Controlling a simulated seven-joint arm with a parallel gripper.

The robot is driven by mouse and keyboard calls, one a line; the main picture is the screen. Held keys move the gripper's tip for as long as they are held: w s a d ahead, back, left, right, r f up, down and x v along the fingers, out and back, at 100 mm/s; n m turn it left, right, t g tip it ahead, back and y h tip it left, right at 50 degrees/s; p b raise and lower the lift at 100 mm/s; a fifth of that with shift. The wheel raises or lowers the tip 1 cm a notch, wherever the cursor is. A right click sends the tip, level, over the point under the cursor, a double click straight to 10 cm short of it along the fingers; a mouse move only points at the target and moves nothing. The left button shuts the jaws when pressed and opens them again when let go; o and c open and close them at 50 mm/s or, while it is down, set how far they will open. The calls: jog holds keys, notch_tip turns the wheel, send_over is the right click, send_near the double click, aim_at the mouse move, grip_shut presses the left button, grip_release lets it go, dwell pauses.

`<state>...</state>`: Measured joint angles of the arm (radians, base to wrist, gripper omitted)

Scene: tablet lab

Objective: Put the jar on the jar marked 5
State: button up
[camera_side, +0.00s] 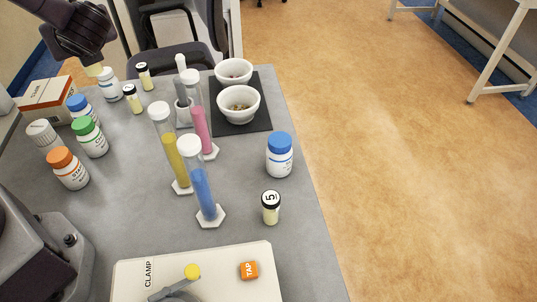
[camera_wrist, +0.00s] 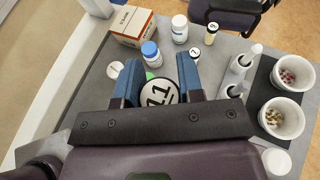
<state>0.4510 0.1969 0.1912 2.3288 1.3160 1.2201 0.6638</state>
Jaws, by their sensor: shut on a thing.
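My gripper (camera_wrist: 158,82) is shut on a small jar whose white, black-rimmed lid (camera_wrist: 158,93) reads 11. In the side view my gripper is at the upper left, above the back left of the bench, and the pale yellow lower part of the held jar (camera_side: 94,70) shows below it. The jar marked 5 (camera_side: 270,208) stands upright on the bench at front right, with a white lid and pale yellow body. It is far from my gripper and not in the wrist view.
Blue, yellow and pink cylinders (camera_side: 204,195) stand mid-bench, between my gripper and the jar marked 5. A blue-capped bottle (camera_side: 280,160) stands behind that jar. Two bowls (camera_side: 239,104) sit on a dark mat. Several bottles (camera_side: 70,170) stand at left. A clamp board (camera_side: 130,285) is in front.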

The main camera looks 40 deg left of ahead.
jog(key=shift+d+r, duration=0.2)
jog(key=shift+r, duration=0.95)
jog(key=s+d+m+t+h, duration=0.2)
jog(key=d+m+t+h, duration=0.4)
jog(key=d, duration=0.8)
jog(key=s+d+m+t+h, duration=0.35)
jog(key=d+m+h, duration=0.35)
jog(key=d, duration=0.6)
jog(key=w+d+f, duration=0.4)
jog(key=w+f, duration=0.2)
jog(key=f, duration=0.3)
jog(key=w+d+f+m+y, duration=0.1)
jog(key=w+d+f, duration=0.3)
jog(key=f, duration=0.5)
jog(key=shift+w, duration=1.2)
jog(key=shift+f, duration=0.2)
